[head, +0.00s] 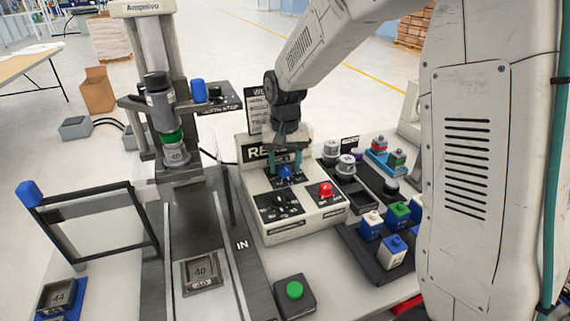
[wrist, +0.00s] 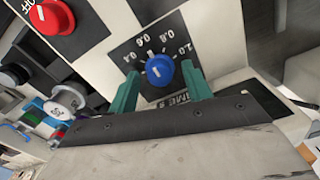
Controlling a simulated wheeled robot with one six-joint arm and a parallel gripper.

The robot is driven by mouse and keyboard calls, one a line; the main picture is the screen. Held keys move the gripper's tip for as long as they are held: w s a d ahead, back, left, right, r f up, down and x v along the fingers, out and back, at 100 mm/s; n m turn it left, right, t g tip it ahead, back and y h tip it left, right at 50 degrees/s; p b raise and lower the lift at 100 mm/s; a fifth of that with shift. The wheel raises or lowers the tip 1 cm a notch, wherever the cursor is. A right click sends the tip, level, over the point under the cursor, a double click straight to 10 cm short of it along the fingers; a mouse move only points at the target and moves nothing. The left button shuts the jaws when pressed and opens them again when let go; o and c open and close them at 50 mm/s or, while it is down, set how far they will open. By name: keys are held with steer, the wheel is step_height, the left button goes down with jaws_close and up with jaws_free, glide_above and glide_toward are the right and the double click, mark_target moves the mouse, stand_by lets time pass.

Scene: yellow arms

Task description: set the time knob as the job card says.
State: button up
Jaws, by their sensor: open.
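The blue time knob (head: 286,173) sits on the white control box (head: 300,228). In the wrist view the knob (wrist: 159,71) has a white mark on its face, and its black dial plate (wrist: 130,52) reads 0.4, 0.6, 0.8 and 1.0. The exact value the mark points to is hard to tell. My gripper (head: 285,162) is over the knob, pointing down. In the wrist view its teal fingers (wrist: 160,86) are open, one on each side of the knob, with gaps visible. A printed sheet (head: 257,104) stands behind the box, partly hidden by my arm; its text is unreadable.
A black knob (head: 279,201) and a red knob (head: 326,189) are close by on the same box. A green button (head: 294,290) stands in front. A dark tray (head: 358,251) with colored-top blocks is on the right. A pad printing press (head: 165,110) stands left.

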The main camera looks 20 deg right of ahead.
steer(key=shift+f, duration=0.2)
steer(key=c, duration=1)
steer(key=shift+o, duration=0.2)
steer(key=shift+n, duration=0.3)
steer(key=n, duration=0.3)
steer(key=shift+n, duration=2.1)
steer(key=shift+r, duration=0.1)
